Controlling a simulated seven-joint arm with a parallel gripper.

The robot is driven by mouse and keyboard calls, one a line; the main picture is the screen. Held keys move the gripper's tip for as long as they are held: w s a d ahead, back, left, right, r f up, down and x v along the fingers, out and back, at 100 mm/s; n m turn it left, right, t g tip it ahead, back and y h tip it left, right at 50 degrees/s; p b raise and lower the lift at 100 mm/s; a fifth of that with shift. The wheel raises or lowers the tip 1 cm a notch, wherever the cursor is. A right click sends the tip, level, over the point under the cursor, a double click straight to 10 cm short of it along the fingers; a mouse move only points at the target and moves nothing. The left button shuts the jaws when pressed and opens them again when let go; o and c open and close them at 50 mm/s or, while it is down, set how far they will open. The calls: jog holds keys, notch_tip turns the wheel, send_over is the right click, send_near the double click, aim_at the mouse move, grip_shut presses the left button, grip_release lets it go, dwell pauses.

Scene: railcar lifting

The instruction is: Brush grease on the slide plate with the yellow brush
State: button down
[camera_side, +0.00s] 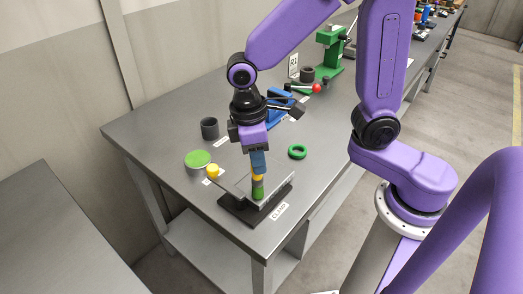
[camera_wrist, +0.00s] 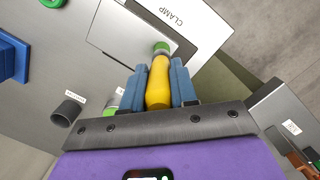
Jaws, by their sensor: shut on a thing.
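My gripper (camera_side: 258,168) points down and is shut on the yellow brush. In the wrist view, the brush's yellow handle (camera_wrist: 158,85) sits between the blue fingers, with its green end (camera_wrist: 161,48) pointing at the slide plate. The slide plate (camera_wrist: 112,30) is a flat grey plate; in the side view, the plate (camera_side: 236,183) lies on a dark clamp base (camera_side: 240,210). The green brush end (camera_side: 258,190) is at the plate; whether it touches cannot be told. A round tin with a green top (camera_side: 197,159) stands left of the plate, mostly hidden in the wrist view.
A yellow knob (camera_side: 212,170) stands by the plate's left end. A dark cup (camera_side: 209,128), a green ring (camera_side: 297,151) and a blue fixture (camera_side: 279,108) are nearby. A green press (camera_side: 331,55) stands farther back.

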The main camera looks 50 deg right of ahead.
jog(key=shift+w+f, duration=0.25)
jog(key=shift+w, duration=0.25)
jog(key=shift+s+r, duration=0.1)
jog(key=shift+s, duration=0.75)
jog(key=shift+w+d, duration=2)
jog(key=shift+w, duration=0.95)
notch_tip(320, 180, up, 8)
dwell(1.1)
jog(key=shift+s, duration=0.1)
